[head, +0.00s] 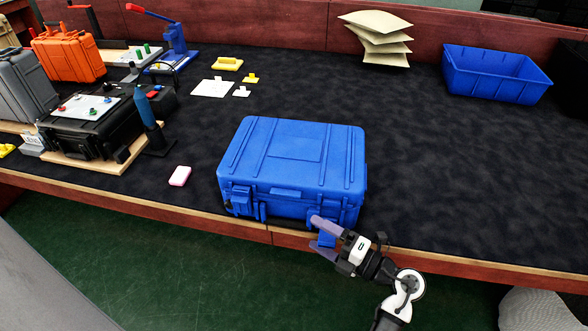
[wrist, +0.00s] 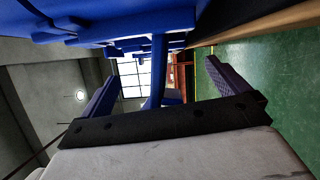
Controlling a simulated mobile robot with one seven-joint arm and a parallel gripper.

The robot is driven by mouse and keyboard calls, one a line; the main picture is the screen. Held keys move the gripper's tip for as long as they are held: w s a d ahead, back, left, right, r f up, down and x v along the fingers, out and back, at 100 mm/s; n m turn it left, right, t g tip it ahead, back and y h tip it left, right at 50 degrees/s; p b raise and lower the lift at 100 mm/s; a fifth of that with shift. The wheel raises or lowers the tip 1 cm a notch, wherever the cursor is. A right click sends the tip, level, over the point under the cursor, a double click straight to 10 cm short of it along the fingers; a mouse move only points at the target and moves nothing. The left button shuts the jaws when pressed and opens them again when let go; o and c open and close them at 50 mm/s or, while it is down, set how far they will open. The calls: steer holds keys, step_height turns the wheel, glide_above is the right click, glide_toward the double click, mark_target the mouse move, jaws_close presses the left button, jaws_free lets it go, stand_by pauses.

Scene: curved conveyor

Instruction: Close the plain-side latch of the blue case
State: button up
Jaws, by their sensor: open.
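The blue case (head: 292,165) sits lid down near the front edge of the dark surface, its front facing me. One front latch (head: 241,200) is at the left and lies upright against the case. At the right front, a blue latch flap (head: 327,239) sticks out and hangs down from the case. My gripper (head: 320,234) is open at this right latch, with its purple fingers above and below the flap. In the wrist view, the flap (wrist: 158,70) lies between the two spread fingers; I cannot tell whether either touches it.
A pink-and-white block (head: 180,176) lies left of the case. A black case (head: 95,135) with a blue bottle beside it stands farther left. A blue bin (head: 495,75) and stacked envelopes (head: 378,38) are at the back. The surface right of the case is clear.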

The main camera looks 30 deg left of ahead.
steer(key=s+d+p, duration=0.1)
steer(key=s+d, duration=0.3)
steer(key=shift+s+f, duration=0.25)
steer(key=shift+f, duration=0.05)
stand_by(0.5)
